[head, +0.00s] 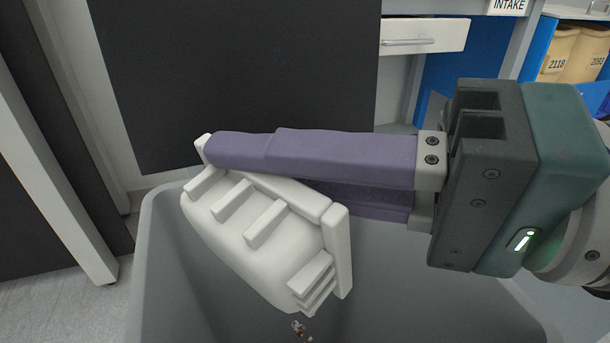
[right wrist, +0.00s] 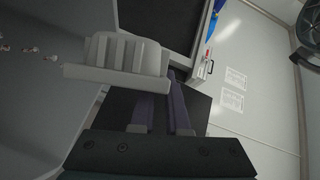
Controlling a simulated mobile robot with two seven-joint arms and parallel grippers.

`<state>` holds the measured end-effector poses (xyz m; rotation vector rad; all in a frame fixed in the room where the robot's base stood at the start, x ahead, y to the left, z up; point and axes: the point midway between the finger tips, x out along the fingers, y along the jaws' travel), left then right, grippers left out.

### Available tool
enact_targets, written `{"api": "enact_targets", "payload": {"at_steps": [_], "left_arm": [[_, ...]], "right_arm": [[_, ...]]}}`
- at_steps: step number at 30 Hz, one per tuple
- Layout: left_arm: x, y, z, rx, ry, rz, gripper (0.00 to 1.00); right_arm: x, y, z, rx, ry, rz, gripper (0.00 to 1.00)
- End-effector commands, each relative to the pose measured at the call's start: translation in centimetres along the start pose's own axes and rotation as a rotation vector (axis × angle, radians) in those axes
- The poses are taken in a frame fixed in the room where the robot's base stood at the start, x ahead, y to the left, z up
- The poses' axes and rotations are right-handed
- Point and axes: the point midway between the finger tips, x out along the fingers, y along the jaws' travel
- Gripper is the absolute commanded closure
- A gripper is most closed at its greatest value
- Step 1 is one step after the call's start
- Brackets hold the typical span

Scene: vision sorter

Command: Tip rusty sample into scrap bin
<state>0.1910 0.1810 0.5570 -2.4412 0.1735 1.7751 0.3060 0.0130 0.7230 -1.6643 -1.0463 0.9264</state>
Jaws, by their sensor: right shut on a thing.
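My right gripper (head: 225,158), with purple fingers, reaches in from the right and is shut on a white ribbed tray (head: 262,240). The tray is tilted steeply, its lower end pointing down over the open grey bin (head: 420,290). A few small rusty-and-pale pieces (head: 301,331) are just below the tray's lower end, inside the outline of the bin. In the right wrist view the tray (right wrist: 115,72) is beyond the fingers, and several small pieces (right wrist: 30,50) are strung out to its left against the grey bin wall. The tray's inside is hidden. My left gripper is not in view.
A dark panel (head: 240,80) stands behind the bin. Tan numbered containers (head: 560,50) stand at the upper right. Speckled floor (head: 60,305) shows left of the bin.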

Motion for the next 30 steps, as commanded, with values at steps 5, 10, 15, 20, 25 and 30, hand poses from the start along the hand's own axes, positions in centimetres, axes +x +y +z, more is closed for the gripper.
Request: {"api": "enact_targets", "payload": {"at_steps": [5,10,15,20,25,30], "left_arm": [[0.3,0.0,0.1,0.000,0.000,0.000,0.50],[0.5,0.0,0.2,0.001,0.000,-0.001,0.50],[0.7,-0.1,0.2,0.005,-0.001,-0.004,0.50],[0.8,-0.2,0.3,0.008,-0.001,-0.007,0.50],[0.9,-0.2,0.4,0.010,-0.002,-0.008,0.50],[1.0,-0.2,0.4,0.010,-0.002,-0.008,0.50]], "right_arm": [[-0.1,0.1,-0.3,0.019,0.001,-0.009,1.00],[-0.2,0.1,-0.7,0.035,0.002,-0.016,1.00],[-0.3,0.2,-0.8,0.052,0.000,-0.024,1.00],[-0.4,0.2,-1.0,0.068,0.001,-0.029,1.00],[-0.4,0.2,-1.1,0.087,0.001,-0.036,1.00],[-0.5,0.3,-1.2,0.104,0.001,-0.043,1.00]]}}
